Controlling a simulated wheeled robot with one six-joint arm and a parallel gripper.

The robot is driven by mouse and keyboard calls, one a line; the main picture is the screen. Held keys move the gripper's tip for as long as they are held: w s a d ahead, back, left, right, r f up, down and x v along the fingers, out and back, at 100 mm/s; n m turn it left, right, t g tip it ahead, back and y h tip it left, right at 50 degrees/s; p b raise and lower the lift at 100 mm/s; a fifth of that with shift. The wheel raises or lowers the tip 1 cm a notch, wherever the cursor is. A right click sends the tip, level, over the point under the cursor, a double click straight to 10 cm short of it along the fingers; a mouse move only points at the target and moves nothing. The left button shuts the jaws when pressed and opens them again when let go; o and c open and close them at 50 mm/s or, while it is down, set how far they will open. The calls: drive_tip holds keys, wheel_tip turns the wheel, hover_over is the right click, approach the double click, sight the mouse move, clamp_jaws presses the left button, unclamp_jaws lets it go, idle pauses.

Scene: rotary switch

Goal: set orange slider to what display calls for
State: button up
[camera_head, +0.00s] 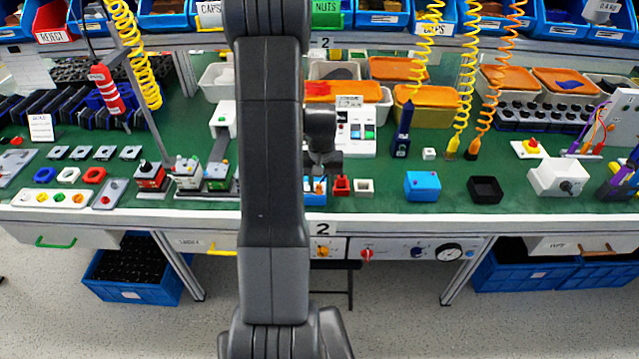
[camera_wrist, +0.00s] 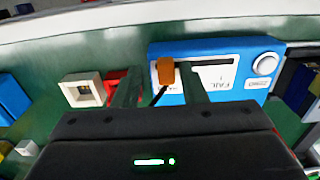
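The orange slider (camera_wrist: 166,71) sticks up from the blue box (camera_wrist: 262,47) in the wrist view, near the box's left end. My gripper (camera_wrist: 160,88) is open, with one dark finger on each side of the slider and gaps between. Whether a finger touches the slider is unclear. In the head view, the blue box (camera_head: 315,191) is mostly hidden behind my arm.
A round white button (camera_wrist: 265,63) sits at the box's right end. A white square socket (camera_wrist: 82,90) and a red part (camera_wrist: 113,82) stand left of the box. Another blue box (camera_head: 422,186) and a black tray (camera_head: 485,190) stand further right on the green bench.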

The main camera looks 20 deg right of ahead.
sight(321, 187)
drive_tip(key=shift+a+r, duration=0.1)
drive_tip(key=shift+r, duration=0.05)
wheel_tip(321, 187, up, 14)
drive_tip(key=shift+f+b, duration=0.25)
drive_tip(key=shift+b, duration=0.15)
drive_tip(key=shift+f, duration=0.1)
idle(0.4)
wheel_tip(321, 187, down, 14)
drive_tip(key=shift+r+p, duration=0.25)
drive_tip(key=shift+p, duration=0.2)
drive_tip(key=shift+w+a, duration=0.3)
drive_tip(key=shift+a, duration=0.65)
